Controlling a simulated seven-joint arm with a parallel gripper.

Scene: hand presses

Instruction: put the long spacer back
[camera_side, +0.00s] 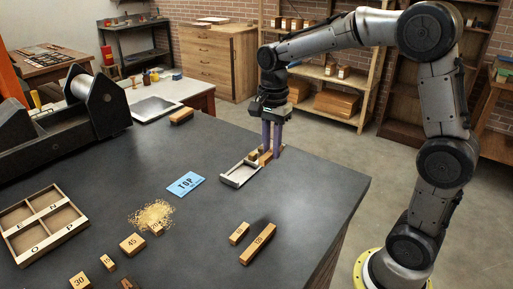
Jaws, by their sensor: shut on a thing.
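My gripper (271,151) is low over the bench, its purple fingers pointing down at the far end of a small grey open tray (238,177). It is shut on a wooden piece (265,158) at that end of the tray; the fingers hide part of it, and I cannot read a marking or tell its full length. A small wooden block shows beside it. A long wooden spacer block (258,244) with a dark number lies on the bench nearer the camera, apart from my gripper. A shorter numbered block (239,233) lies to its left.
A blue card marked TOP (186,184) and a sawdust pile (151,214) with a small block lie left of the tray. A dark press (75,115) stands behind. The right bench corner is clear.

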